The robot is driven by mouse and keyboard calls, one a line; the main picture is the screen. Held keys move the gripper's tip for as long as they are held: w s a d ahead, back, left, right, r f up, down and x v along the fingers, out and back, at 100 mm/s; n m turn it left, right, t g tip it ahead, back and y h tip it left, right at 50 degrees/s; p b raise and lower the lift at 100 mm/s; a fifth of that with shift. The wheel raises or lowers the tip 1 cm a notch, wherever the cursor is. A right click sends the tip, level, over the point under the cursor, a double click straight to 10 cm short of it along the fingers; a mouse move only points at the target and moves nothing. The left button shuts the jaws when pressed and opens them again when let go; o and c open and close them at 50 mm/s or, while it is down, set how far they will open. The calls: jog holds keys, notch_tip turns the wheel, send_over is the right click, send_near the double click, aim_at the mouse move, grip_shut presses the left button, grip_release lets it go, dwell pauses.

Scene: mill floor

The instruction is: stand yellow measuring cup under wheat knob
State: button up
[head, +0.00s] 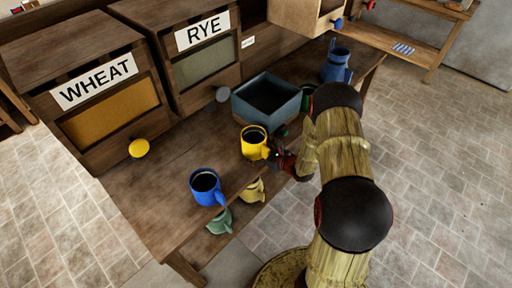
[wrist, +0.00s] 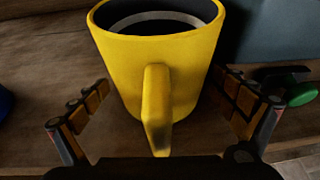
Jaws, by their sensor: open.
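The yellow measuring cup (head: 252,141) stands upright on the wooden bench, left of the blue-grey bin. In the wrist view the yellow cup (wrist: 165,70) fills the middle, its handle pointing toward me. My gripper (wrist: 170,105) is open, with one finger on each side of the cup and gaps still visible. In the head view my gripper (head: 279,155) is at the cup's right side, partly hidden by my arm. The yellow wheat knob (head: 139,148) sticks out at the lower front of the bin labelled WHEAT (head: 100,95), to the cup's left.
A blue cup (head: 205,185) stands near the bench's front edge, between cup and wheat knob side. A blue-grey open box (head: 266,98) is behind the yellow cup. A grey knob (head: 222,94) is on the RYE bin (head: 203,68). Bench below the wheat knob looks clear.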

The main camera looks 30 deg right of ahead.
jog(key=shift+c, duration=0.8)
jog(key=c, duration=1.3)
jog(key=shift+c, duration=0.2)
jog(key=shift+r, duration=0.1)
jog(key=shift+r, duration=0.5)
notch_tip(320, 180, up, 2)
jog(key=shift+r+p, duration=0.2)
jog(key=shift+p, duration=0.35)
jog(key=s+d+r+p, duration=0.2)
jog(key=s+d+r, duration=0.6)
jog(key=s, duration=0.3)
jog(key=shift+s+r+p, duration=0.25)
jog(key=shift+r+p, duration=0.1)
jog(key=shift+r, duration=0.4)
